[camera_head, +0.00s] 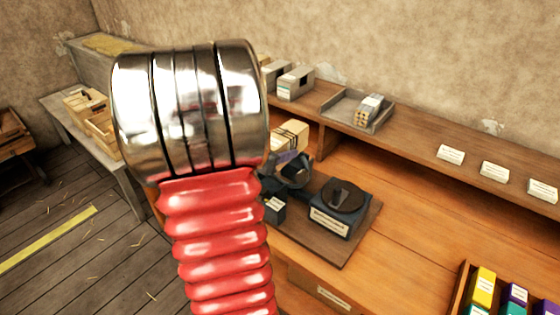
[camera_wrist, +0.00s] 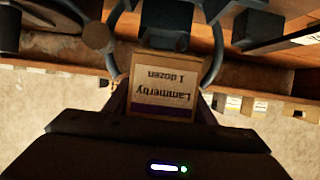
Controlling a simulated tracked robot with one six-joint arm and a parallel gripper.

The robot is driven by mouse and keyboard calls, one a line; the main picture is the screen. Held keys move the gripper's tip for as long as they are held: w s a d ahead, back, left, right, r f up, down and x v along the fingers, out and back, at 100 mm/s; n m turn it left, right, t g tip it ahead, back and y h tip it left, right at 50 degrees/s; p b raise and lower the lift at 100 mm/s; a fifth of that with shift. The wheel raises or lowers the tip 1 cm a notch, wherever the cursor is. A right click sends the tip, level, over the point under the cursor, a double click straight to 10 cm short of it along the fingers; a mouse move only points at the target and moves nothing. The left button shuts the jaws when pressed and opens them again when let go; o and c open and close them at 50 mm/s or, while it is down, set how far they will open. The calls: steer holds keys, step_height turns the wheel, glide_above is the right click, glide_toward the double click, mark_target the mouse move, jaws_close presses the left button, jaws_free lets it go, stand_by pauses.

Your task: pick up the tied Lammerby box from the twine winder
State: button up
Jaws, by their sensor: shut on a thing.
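The Lammerby box (camera_wrist: 163,92) is a small tan carton with a white label reading "Lammerby 1 dozen", upside down in the wrist view. My gripper (camera_wrist: 162,104) is shut on it, one finger at each side. In the head view the box (camera_head: 291,134) shows pale tan with dark lines across it, just right of my chrome arm joint. The dark ring of the twine winder (camera_wrist: 219,58) curves around the box in the wrist view. The winder (camera_head: 296,172) is partly hidden by my arm in the head view. I cannot tell whether the box still touches it.
A black turntable device (camera_head: 341,207) stands right of the winder on a dark board. A shelf (camera_head: 420,139) behind carries a grey tray (camera_head: 345,110), grey boxes (camera_head: 295,82) and white cards. A rack of coloured boxes (camera_head: 463,285) is at front right. The bench middle is clear.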

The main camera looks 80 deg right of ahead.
steer(key=shift+r, duration=1.45)
